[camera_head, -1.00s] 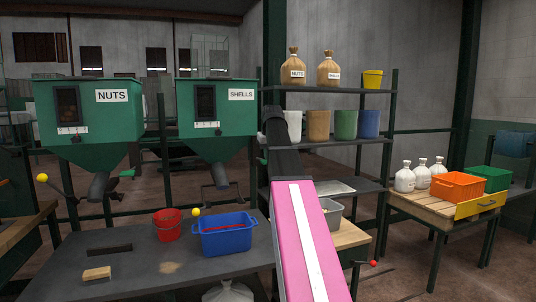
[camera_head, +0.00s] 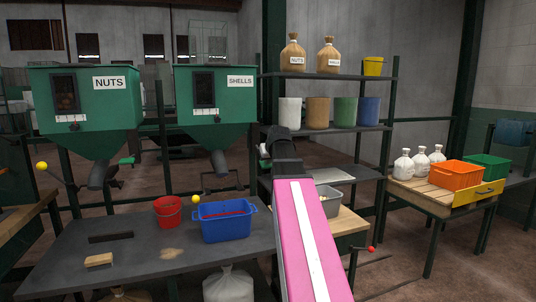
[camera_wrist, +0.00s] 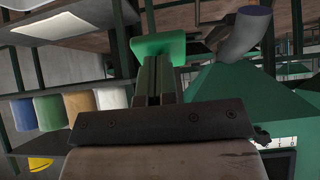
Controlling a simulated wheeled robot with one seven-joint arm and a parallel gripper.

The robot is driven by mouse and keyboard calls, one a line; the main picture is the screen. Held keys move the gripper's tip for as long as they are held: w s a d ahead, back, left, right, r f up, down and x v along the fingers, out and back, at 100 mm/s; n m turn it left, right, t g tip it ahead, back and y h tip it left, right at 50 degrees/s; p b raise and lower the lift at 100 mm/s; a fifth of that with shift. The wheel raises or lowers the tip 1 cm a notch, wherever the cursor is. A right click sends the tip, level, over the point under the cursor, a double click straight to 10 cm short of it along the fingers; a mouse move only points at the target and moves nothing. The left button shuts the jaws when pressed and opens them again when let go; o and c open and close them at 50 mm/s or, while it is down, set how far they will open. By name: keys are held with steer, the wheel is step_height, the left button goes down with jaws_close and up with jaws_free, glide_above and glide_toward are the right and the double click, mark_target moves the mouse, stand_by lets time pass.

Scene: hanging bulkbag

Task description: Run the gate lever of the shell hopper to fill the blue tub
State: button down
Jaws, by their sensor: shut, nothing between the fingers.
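The shell hopper (camera_head: 215,115) is green and labelled SHELLS, with a grey spout (camera_head: 220,163) below it. A yellow knob (camera_head: 195,199), seemingly its gate lever's end, shows below the spout beside the blue tub. The blue tub (camera_head: 228,228) stands on the dark table and has a red line near its rim; its contents are unclear. My gripper (camera_wrist: 152,75) is shut and empty in the wrist view, apart from the hopper's cone (camera_wrist: 235,110) and spout (camera_wrist: 245,35). In the head view its fingers are hard to make out near my arm's far end, right of the hopper.
A red bucket (camera_head: 168,211) stands left of the tub, with a brush-like block (camera_head: 99,260) nearer. The nuts hopper (camera_head: 85,110) has its own yellow knob (camera_head: 41,166). A shelf (camera_head: 325,77) with sacks and buckets stands behind my arm. The orange crate (camera_head: 458,173) is far right.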

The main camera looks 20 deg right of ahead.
steer(key=shift+w+f, duration=0.2)
steer(key=shift+f, duration=0.75)
steer(key=shift+s+f, duration=0.1)
steer(key=shift+f, duration=0.05)
stand_by(1.3)
stand_by(4.6)
steer(key=shift+r, duration=0.35)
steer(key=v, duration=1.3)
steer(key=shift+s+r, duration=0.2)
steer(key=shift+r, duration=0.05)
